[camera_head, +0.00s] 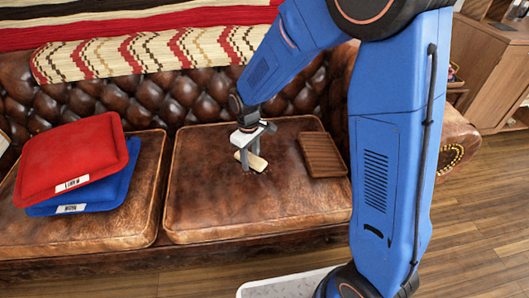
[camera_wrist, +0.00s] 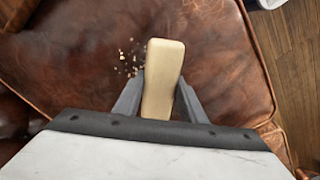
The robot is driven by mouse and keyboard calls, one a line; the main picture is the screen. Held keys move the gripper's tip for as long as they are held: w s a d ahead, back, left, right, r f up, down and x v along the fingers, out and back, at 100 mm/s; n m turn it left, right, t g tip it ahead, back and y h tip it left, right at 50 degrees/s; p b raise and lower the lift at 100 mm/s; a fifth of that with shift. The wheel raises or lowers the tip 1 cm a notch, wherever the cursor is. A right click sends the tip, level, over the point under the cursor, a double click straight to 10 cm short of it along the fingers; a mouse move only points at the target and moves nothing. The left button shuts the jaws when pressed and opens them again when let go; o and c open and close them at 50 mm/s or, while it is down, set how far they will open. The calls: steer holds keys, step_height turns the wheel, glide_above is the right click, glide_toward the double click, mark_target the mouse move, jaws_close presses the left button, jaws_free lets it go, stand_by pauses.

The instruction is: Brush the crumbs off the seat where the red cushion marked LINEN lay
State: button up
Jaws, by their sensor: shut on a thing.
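The red cushion (camera_head: 72,156), its label reading LINEN, lies on a blue cushion (camera_head: 100,197) on the left seat (camera_head: 120,232). The right leather seat (camera_head: 245,215) has no cushion on it. My gripper (camera_head: 249,161) is over this seat, shut on a pale wooden brush (camera_wrist: 163,75) with a rounded end. Its bristles are hidden beneath. In the wrist view, small tan crumbs (camera_wrist: 128,60) lie scattered on the leather just left of the brush. I cannot tell whether the brush touches the leather.
A brown ribbed square thing (camera_head: 322,155) lies on the right seat, right of my gripper. A white container (camera_head: 283,288) stands in front of the sofa. The front of the right seat is clear.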

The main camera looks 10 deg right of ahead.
mark_target(251, 157)
steer(key=shift+r, duration=1.55)
steer(key=shift+w, duration=0.1)
